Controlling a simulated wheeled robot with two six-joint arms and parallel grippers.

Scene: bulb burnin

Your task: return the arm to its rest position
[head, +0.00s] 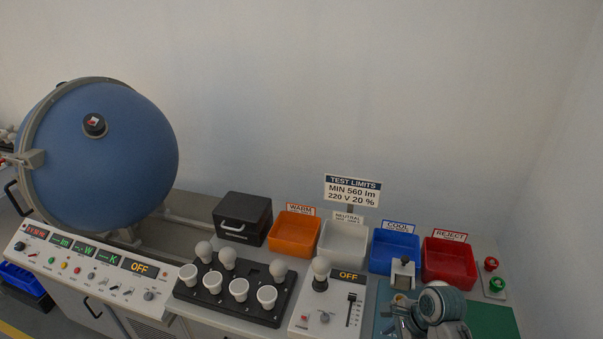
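My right arm shows at the bottom right, a grey and teal wrist (438,303) over the green mat (492,320). Its gripper (398,318) is partly cut off by the lower picture edge, and its finger opening cannot be made out. No bulb is clearly seen in it. My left arm and gripper are not in view.
A blue sphere (125,165) stands left behind a console (85,270). A black rack (225,305) holds white bulbs. Another bulb (321,268) stands on the dimmer box (305,318). Orange (293,236), white (342,242), blue (394,253) and red (450,262) bins line the back.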

